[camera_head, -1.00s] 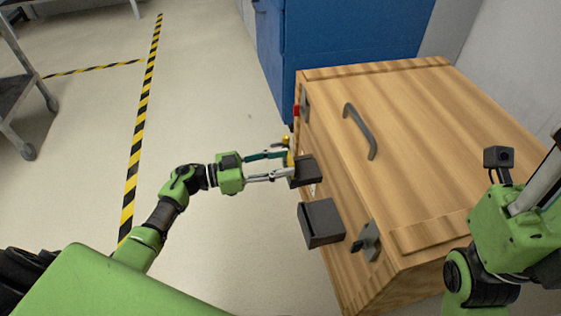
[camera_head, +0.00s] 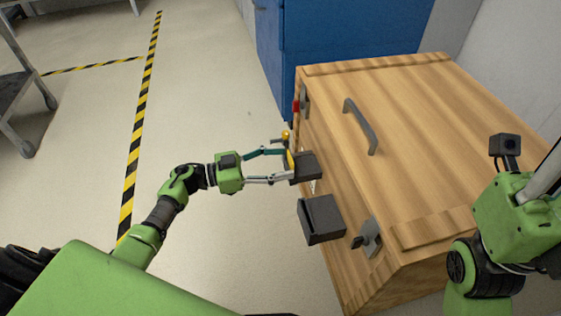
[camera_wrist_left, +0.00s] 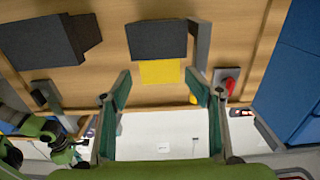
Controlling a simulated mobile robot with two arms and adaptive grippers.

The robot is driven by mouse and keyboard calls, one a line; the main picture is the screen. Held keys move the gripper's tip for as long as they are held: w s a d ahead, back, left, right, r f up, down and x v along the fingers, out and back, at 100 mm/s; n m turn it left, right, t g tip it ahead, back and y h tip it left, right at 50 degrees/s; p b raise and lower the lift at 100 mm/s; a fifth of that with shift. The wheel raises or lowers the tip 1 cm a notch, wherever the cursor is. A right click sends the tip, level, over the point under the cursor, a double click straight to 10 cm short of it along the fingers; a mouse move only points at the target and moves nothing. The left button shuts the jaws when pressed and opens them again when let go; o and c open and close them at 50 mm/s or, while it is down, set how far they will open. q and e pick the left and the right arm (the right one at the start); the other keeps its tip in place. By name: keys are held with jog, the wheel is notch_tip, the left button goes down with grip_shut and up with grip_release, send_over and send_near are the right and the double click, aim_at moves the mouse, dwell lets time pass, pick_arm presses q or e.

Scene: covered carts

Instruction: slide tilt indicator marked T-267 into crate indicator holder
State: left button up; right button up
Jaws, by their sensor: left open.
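A yellow plate (camera_head: 291,160), apparently the tilt indicator, sits at a dark grey holder (camera_head: 306,167) on the wooden crate's side (camera_head: 335,240). In the left wrist view the yellow plate (camera_wrist_left: 160,71) sticks out from under the dark holder (camera_wrist_left: 157,40); its upper part is hidden. No T-267 marking is readable. My left gripper (camera_head: 288,164) is open, and in the left wrist view its fingers (camera_wrist_left: 160,88) stand on either side of the plate, apart from it. My right arm shows at the right edge; its gripper is out of view.
A second dark grey box (camera_head: 321,220) is on the same crate side, near a metal latch (camera_head: 369,240). Another latch with a red part (camera_head: 297,107) is at the far end. A handle (camera_head: 361,127) stands on the lid. A blue cabinet (camera_head: 345,35) is behind.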

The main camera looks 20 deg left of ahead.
pick_arm(q)
jog(key=v, duration=1.1)
jog(key=shift+s+a, duration=0.25)
jog(key=shift+a, duration=0.05)
